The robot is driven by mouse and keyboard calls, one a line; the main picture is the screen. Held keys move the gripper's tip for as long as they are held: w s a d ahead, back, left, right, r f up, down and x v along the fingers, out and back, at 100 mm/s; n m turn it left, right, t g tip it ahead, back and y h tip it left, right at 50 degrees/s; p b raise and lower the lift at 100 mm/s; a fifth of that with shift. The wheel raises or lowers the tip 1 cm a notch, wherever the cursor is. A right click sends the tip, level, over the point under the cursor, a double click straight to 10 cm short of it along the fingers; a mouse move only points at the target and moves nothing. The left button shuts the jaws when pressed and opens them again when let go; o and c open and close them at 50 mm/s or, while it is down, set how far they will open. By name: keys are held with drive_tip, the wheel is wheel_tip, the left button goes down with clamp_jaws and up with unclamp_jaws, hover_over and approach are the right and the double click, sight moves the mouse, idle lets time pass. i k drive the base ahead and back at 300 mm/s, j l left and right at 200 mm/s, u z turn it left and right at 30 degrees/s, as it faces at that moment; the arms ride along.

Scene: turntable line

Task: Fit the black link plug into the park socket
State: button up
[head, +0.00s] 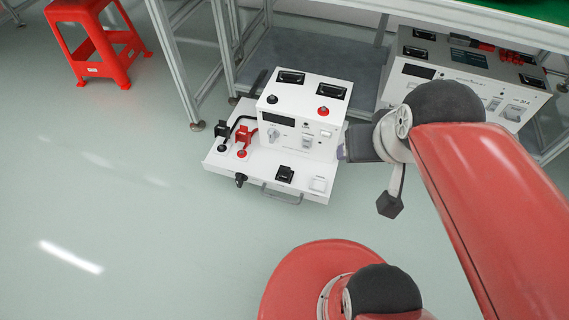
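A white instrument box (303,112) stands on a white tray (262,172) in the middle of the head view. A black plug (222,129) with a black cable stands at the tray's left, beside a red plug (244,136). I take the black one for the link plug. A black square fitting (285,174) sits on the tray's front part; I cannot tell whether it is the park socket. My gripper (349,148) is a dark shape at the box's right side, apart from the black plug. Its fingers are too small and hidden to tell their opening.
A white fitting (318,184) and a handle (283,195) are at the tray's front, with a black knob-like part (240,180) at its edge. A second instrument (465,75) stands behind right, under a bench. A red stool (95,42) is far left. Floor on the left is clear.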

sight(298, 104)
drive_tip(key=i+l+u, duration=0.15)
drive_tip(key=u, duration=0.25)
drive_tip(key=l+u, duration=0.35)
drive_tip(key=i+l+u, duration=0.1)
drive_tip(key=l+u, duration=0.3)
